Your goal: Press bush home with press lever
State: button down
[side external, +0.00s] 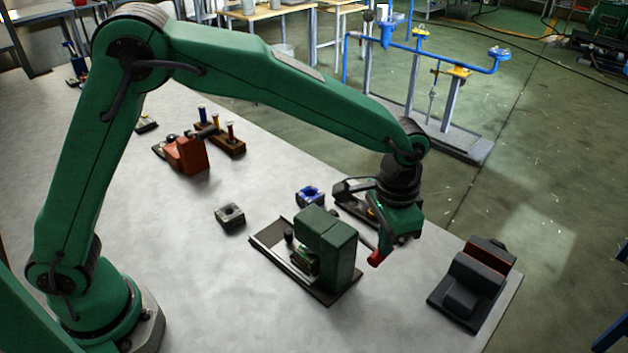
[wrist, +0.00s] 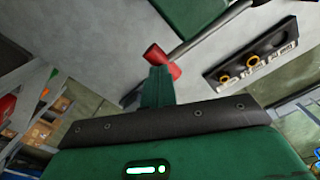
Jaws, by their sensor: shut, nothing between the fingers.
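The press stands near the front middle of the table in the side view, a green block (side external: 328,245) on a dark base plate (side external: 266,240). Its grey lever (wrist: 212,30) slopes out and ends in a red knob (side external: 376,259). The knob also shows in the wrist view (wrist: 155,53), right at my fingertips. My gripper (side external: 384,246) is shut and empty, with its fingertips (wrist: 158,72) at the knob; I cannot tell whether they touch. A small part (side external: 305,262) sits at the press's near side. I cannot make out a bush in it.
A dark tray (wrist: 220,78) with brass rings (wrist: 252,62) lies behind the press, partly hidden by my gripper in the side view. A dark stepped fixture (side external: 472,283) stands at right, near the table edge.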

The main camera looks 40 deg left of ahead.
notch_tip(320, 180, up, 10)
jog(key=shift+r, duration=0.15)
dwell(1.0)
dwell(0.6)
jog(key=s+a+r+n+t, duration=0.1)
jog(key=s+a+r, duration=0.2)
jog(key=a, duration=0.5)
jog(key=s+a+r+n+t, duration=0.1)
jog(key=s+a+r+n, duration=0.2)
jog(key=a, duration=0.5)
jog(key=s+a+f+n+t, duration=0.2)
jog(key=s+a+f+t, duration=0.1)
jog(key=s+a, duration=0.8)
jog(key=shift+s+a+t, duration=0.2)
jog(key=shift+s+t, duration=0.1)
jog(key=shift+s, duration=0.8)
